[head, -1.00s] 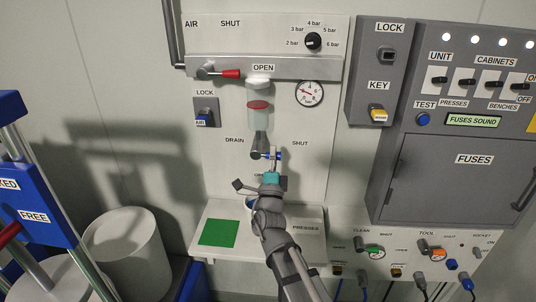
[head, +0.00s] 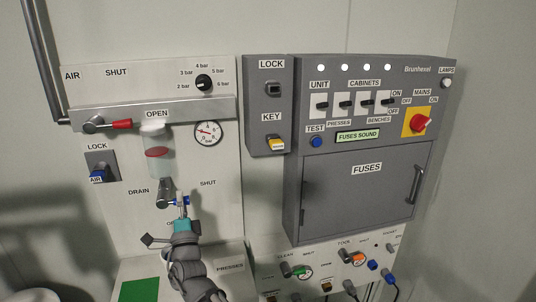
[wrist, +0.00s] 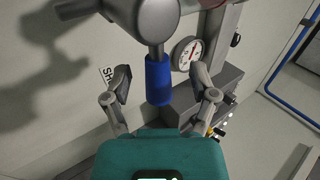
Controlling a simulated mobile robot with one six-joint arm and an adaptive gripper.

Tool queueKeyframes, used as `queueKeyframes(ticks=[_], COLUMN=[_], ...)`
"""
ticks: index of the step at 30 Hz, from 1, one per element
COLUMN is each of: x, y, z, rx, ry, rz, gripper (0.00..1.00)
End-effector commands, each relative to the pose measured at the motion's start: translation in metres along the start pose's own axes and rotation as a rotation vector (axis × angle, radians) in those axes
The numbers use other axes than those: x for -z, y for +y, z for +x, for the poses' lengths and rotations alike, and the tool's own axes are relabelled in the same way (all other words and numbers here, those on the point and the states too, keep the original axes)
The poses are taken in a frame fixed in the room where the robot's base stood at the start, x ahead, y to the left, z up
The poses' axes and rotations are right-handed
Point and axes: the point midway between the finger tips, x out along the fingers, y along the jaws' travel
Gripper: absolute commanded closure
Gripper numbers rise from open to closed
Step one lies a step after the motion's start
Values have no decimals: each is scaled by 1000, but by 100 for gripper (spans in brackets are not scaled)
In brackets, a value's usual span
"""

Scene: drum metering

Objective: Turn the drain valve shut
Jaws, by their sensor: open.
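The drain valve's grey body (head: 164,188) sits under the clear bowl with a red band, beside the DRAIN label. Its blue handle (wrist: 158,82) hangs from the round grey body in the wrist view. My gripper (head: 182,204) is at the valve in the head view and hides most of the handle and the OPEN label. In the wrist view my gripper (wrist: 161,84) is open, with one finger on each side of the blue handle and gaps visible on both sides. The SHUT label (head: 208,183) is right of the valve. I cannot tell the handle's exact angle against the labels.
The pressure gauge (head: 207,132) is above right of the valve, and a red-handled air lever (head: 121,124) is above left. A shelf with a green square (head: 139,290) is below. The grey fuse cabinet (head: 358,190) stands right, with switches and sockets around it.

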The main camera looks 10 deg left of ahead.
Motion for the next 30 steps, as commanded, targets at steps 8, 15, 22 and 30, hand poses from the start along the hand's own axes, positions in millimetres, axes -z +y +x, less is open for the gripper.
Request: queueKeyframes(ticks=[8,15,22,30], x=[26,112,222,328], y=[1,7,17,29], z=[4,7,-9,-51], rx=[-7,-2,88,303], ry=[66,294,613,969], rz=[90,387,770,1157], gripper=[25,25,25,25])
